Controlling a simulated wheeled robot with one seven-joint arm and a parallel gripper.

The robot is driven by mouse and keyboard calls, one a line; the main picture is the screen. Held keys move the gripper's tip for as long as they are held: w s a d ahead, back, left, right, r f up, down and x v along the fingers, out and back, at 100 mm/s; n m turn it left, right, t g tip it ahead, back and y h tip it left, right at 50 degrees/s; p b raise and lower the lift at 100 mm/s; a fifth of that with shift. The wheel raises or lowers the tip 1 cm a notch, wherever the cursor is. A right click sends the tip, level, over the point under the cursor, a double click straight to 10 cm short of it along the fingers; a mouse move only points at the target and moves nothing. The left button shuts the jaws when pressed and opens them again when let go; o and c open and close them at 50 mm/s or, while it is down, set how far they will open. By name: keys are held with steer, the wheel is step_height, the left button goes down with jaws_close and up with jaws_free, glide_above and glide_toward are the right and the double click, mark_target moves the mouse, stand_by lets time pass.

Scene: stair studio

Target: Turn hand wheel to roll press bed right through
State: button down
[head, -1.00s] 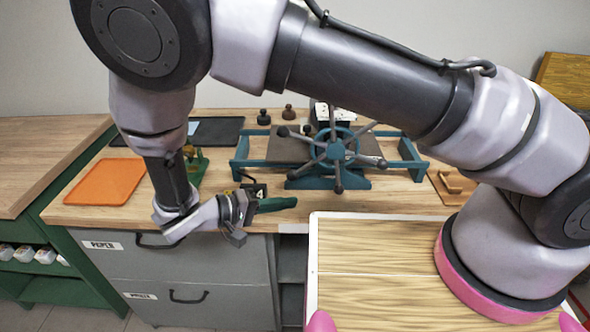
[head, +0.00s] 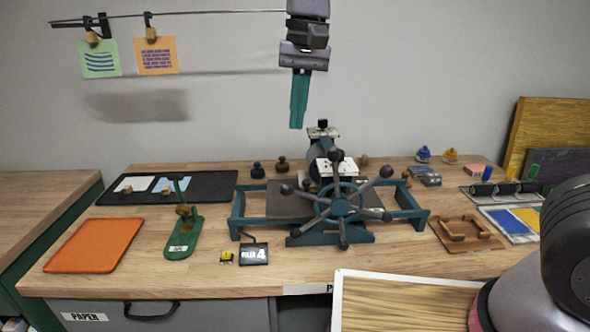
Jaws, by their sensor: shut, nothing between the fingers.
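The teal press (head: 238,217) stands on the wooden bench, with its dark flat bed (head: 285,205) lying between the side rails. Its hand wheel (head: 338,201) faces me, with several grey spokes ending in dark knobs. A roller housing with a white-topped part (head: 337,168) stands behind the wheel.
A brown wooden frame (head: 466,236) and inks (head: 525,220) lie right. Cards (head: 157,57) hang from a line upper left.

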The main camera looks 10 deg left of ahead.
mark_target(286, 184)
steer(key=shift+y, duration=0.3)
steer(key=f, duration=0.4)
steer(key=a+f, duration=0.1)
steer(key=f, duration=0.7)
steer(key=shift+w+a+f, duration=0.1)
steer(key=shift+w+a, duration=0.1)
steer(key=shift+a, duration=0.2)
steer(key=shift+a, duration=0.1)
